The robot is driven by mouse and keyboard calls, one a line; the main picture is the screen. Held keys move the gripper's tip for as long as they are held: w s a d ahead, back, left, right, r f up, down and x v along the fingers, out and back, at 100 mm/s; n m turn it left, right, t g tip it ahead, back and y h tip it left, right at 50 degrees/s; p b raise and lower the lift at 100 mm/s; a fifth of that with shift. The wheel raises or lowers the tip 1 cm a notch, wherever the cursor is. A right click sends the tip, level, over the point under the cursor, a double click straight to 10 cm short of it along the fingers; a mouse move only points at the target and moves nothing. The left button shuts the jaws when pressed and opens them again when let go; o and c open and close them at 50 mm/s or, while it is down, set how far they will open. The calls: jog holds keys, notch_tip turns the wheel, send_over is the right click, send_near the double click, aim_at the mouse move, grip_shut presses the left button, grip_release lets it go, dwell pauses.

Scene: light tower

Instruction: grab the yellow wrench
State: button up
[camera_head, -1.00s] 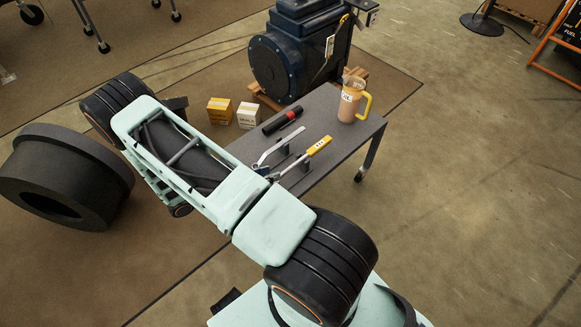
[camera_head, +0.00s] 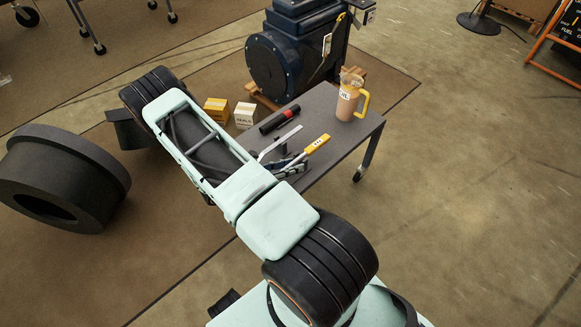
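The yellow wrench (camera_head: 317,144) lies on the grey table, its yellow handle pointing to the upper right. Its lower-left end is hidden behind my arm and a dark, blue-grey shape. That shape, which looks like part of my gripper (camera_head: 290,164), shows at the edge of my arm, close to the wrench's metal shaft. I cannot make out its fingers or whether it touches the wrench. A second, silver-grey wrench (camera_head: 279,142) lies to the left of the yellow one, its lower end also hidden.
On the grey table (camera_head: 343,150) are a black and red cylinder (camera_head: 280,119) and a jug with a yellow handle (camera_head: 347,103). A yellow box (camera_head: 216,110) and a white box (camera_head: 245,115) stand beyond, near a dark blue machine (camera_head: 280,62).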

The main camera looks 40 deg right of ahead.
grip_shut()
jog(key=shift+r, duration=0.1)
dwell(0.3)
